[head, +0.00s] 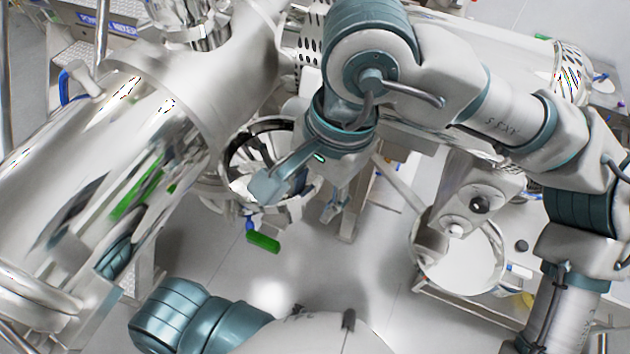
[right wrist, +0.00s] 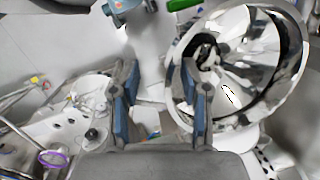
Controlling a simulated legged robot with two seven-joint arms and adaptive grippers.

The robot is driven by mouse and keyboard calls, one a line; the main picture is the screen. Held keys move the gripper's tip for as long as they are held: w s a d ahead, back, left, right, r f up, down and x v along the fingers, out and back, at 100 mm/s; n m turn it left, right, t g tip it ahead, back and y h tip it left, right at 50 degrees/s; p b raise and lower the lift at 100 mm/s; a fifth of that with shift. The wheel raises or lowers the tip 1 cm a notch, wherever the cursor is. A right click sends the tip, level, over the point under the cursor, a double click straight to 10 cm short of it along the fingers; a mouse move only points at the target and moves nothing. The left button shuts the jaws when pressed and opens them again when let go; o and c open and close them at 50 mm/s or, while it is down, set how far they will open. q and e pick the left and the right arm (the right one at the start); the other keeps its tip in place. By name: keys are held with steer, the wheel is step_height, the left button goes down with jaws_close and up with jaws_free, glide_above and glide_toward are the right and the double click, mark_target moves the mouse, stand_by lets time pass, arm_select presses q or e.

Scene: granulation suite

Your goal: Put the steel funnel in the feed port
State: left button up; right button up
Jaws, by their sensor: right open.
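A wide round steel cone with a dark band inside its rim (head: 238,160) stands left of centre in the head view, and I take it for the steel funnel. The right wrist view shows its shiny inner wall and a small dark opening (right wrist: 262,50). I cannot tell the feed port apart from it, nor whether the cone is seated in it. My right gripper (head: 300,193) is open with its fingers spread. One finger overlaps the cone's near right edge and the other is outside it. In the right wrist view the fingers (right wrist: 158,105) have nothing between them. My left gripper is out of view.
A large polished steel vessel (head: 120,150) fills the left side. A green-handled valve (head: 263,242) hangs below the cone. A round pale pan (head: 460,265) stands at the right below a machine head (head: 478,198). The floor (head: 225,265) between is clear.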

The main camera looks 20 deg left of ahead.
step_height(320, 180, up, 12)
steer(key=w+d, duration=0.1)
steer(key=shift+w+d+f, duration=0.15)
steer(key=shift+w+d, duration=0.1)
steer(key=shift+d, duration=0.1)
stand_by(0.5)
